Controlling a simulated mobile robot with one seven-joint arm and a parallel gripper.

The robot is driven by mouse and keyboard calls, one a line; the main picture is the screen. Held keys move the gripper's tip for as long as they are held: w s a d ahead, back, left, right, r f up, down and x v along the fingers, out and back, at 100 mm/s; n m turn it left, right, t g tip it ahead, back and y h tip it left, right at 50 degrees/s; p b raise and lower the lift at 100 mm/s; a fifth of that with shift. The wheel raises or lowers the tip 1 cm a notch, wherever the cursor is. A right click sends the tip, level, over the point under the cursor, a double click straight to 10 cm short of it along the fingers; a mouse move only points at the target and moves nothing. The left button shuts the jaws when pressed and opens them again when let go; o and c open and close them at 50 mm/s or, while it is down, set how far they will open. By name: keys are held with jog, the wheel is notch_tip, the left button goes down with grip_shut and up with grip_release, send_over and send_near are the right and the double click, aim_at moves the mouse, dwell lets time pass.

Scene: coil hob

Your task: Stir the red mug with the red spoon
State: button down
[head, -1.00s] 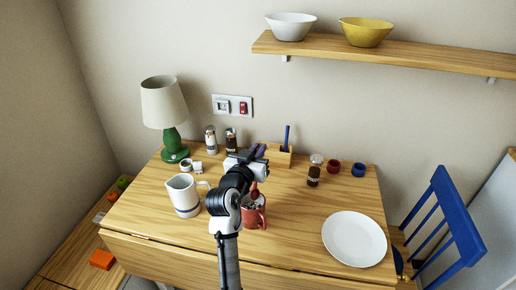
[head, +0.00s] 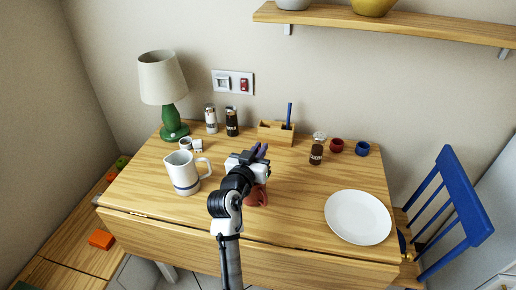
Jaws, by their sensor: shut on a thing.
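The red mug (head: 257,195) stands on the wooden table near its front middle. My arm hides most of it; part of its red side shows at the lower right of my arm. My gripper (head: 260,152) is above and just behind the mug, shut on the red spoon. The spoon itself is hidden behind my arm now, so I cannot tell how deep it reaches into the mug.
A white pitcher (head: 184,173) stands left of my arm, and a white plate (head: 358,217) lies at right. At the back are a green lamp (head: 172,122), shakers (head: 232,121), a wooden holder (head: 275,133), a brown-capped jar (head: 317,152) and small cups (head: 362,148).

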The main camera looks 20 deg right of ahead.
jog(key=shift+s+a, duration=0.5)
jog(key=shift+w+d, duration=0.1)
jog(key=shift+d, duration=0.35)
jog(key=shift+w+b, duration=0.15)
jog(key=shift+b, duration=0.15)
jog(key=shift+w+a, duration=0.2)
jog(key=shift+a, duration=0.15)
